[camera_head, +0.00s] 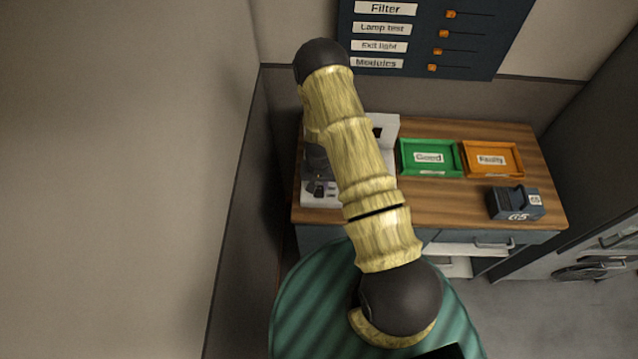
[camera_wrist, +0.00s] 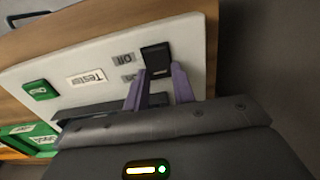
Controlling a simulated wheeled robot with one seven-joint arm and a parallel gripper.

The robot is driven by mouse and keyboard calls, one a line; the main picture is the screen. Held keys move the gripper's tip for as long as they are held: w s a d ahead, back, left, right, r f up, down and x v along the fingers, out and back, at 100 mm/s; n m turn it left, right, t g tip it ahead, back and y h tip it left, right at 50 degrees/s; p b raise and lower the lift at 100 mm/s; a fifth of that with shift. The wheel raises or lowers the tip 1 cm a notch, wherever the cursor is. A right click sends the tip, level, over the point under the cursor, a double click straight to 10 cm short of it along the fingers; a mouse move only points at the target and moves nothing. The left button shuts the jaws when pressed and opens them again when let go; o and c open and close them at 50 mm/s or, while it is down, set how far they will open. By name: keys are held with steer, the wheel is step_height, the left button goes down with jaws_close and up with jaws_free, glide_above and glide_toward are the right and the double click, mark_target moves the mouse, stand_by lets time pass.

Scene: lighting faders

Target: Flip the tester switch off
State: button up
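The tester (camera_wrist: 100,57) is a white panel with a "Tester" label in the wrist view. A black switch (camera_wrist: 156,57) sits near its right end, beside two small labels; the upper reads "Off" and the lower is hard to read. I cannot tell the switch's setting. My gripper (camera_wrist: 159,71) has its two purple fingers apart, with tips just below the black switch and a dark part between them. I cannot tell whether they touch it. In the head view the tester (camera_head: 386,122) is mostly hidden behind my arm, and my fingers are not visible.
A green "Good" tray (camera_head: 429,173) and an orange "Faulty" tray (camera_head: 493,173) stand on the wooden bench (camera_head: 450,203). A dark device (camera_head: 515,204) labelled 65 is at the front right. A fader board (camera_head: 500,40) hangs above. A wall is close on the left.

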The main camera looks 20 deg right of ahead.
steer(key=c, duration=0.3)
steer(key=shift+c, duration=0.2)
